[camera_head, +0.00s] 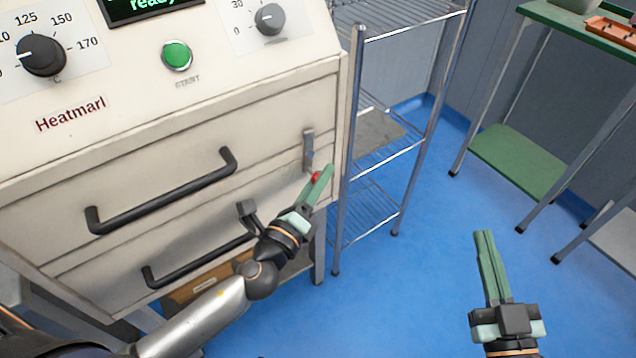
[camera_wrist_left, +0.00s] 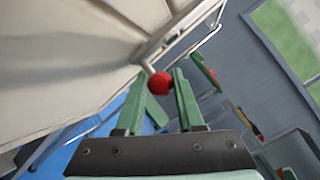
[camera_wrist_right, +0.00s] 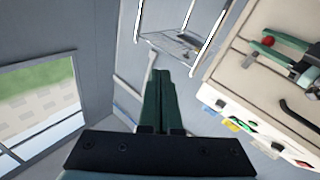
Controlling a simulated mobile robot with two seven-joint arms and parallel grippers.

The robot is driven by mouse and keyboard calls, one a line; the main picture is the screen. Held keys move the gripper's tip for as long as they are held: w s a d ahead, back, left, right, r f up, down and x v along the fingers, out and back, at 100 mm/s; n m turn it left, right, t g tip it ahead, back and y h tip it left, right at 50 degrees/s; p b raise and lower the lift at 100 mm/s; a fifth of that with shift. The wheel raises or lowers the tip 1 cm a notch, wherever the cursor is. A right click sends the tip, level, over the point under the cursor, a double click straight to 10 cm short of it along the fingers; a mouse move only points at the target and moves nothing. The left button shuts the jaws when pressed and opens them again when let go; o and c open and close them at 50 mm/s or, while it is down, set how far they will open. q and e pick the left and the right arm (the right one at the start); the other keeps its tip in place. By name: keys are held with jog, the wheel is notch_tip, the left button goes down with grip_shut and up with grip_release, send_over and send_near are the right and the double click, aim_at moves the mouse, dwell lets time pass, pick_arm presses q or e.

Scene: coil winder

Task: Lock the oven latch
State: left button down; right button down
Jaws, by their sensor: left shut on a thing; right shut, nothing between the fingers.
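The oven (camera_head: 150,130) is a cream cabinet with black bar handles on the left of the head view. Its latch is a metal strip (camera_head: 308,148) on the front's right edge, with a red knob (camera_head: 316,176) at its lower end. My left gripper (camera_head: 322,182) is at the latch, its green fingers closed on the red knob. In the left wrist view the red knob (camera_wrist_left: 160,83) sits between the fingertips, partly in front of the metal strip. My right gripper (camera_head: 484,238) is shut and empty, over the blue floor, away from the oven.
A wire shelf rack (camera_head: 375,130) stands close to the right of the oven. A green-topped table (camera_head: 560,25) with a lower green shelf is at the upper right. The blue floor (camera_head: 420,280) around my right gripper is clear.

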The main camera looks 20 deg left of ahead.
pick_arm(q)
jog(key=shift+f+b, duration=0.1)
jog(key=shift+b, duration=0.6)
jog(key=shift+w+n+t+b, duration=0.15)
jog(key=shift+n+t+b, duration=0.2)
jog(key=shift+b, duration=0.25)
jog(key=c, duration=0.5)
grip_release()
jog(key=shift+d, duration=0.1)
jog(key=shift+c, duration=0.2)
pick_arm(e)
jog(key=s+r+n+t+y, duration=0.1)
jog(key=s+r+n+y, duration=0.2)
jog(key=r, duration=0.4)
jog(key=s+a+r+n+t+y, duration=0.1)
jog(key=s+r+n+t+y, duration=0.1)
jog(key=s+r+n+y, duration=0.2)
notch_tip(320, 180, up, 4)
jog(key=shift+a+f+y, duration=0.25)
jog(key=shift+y, duration=0.85)
jog(key=shift+s, duration=0.1)
